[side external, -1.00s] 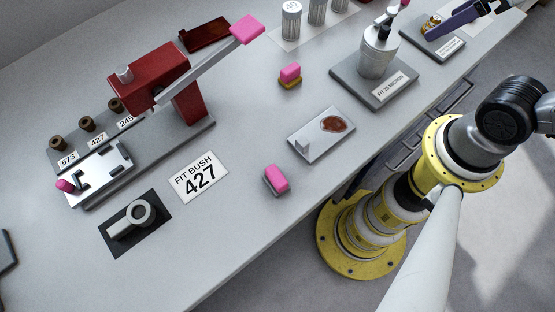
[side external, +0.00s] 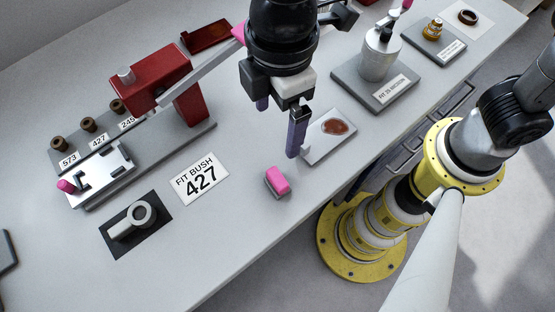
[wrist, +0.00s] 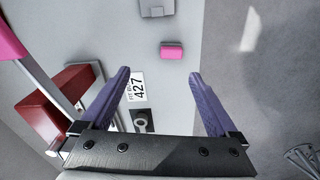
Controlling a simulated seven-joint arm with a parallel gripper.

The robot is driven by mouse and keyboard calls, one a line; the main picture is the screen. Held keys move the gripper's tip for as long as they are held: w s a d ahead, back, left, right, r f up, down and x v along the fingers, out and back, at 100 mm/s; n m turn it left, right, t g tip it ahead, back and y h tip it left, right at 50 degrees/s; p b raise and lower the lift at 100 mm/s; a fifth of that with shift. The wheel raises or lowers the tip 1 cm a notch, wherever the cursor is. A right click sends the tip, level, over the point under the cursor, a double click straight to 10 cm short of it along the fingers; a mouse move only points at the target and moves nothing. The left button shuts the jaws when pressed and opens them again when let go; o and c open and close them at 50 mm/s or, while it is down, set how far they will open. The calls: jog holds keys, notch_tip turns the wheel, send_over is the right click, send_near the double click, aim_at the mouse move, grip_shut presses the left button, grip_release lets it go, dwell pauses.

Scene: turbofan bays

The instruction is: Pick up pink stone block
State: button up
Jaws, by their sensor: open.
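A pink block (side external: 278,181) with a grey underside lies on the bench, right of the FIT BUSH 427 label. It also shows in the wrist view (wrist: 171,51), beyond and between my fingertips. My gripper (side external: 277,130) is open and empty, fingers pointing down above the bench. In the side view it hangs above and behind the block, apart from it. In the wrist view my purple fingers (wrist: 160,73) are spread wide. A second pink block with a yellowish base, seen earlier further back, is now hidden behind my arm.
A grey plate (side external: 318,151) with a reddish-brown patch lies just behind the block. A red press (side external: 160,80) with a long lever stands left. A dark mat (side external: 117,245) holds a grey ring-ended part. A grey stand (side external: 365,88) is at back right. Bench around the block is clear.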

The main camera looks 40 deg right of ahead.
aim_at(281, 175)
jog(key=shift+n, duration=0.4)
jog(key=f, duration=0.3)
jog(key=s+a+f, duration=0.1)
jog(key=f, duration=0.2)
jog(key=s+f, duration=0.1)
jog(key=f, duration=0.2)
jog(key=shift+s+a+f, duration=0.15)
jog(key=shift+s+f, duration=0.05)
jog(key=shift+f, duration=0.15)
jog(key=shift+w+d+f, duration=0.1)
jog(key=shift+d+f, duration=0.05)
jog(key=shift+f, duration=1.2)
jog(key=shift+d+f, duration=0.15)
jog(key=shift+f, duration=1.2)
grip_shut()
jog(key=shift+r, duration=0.15)
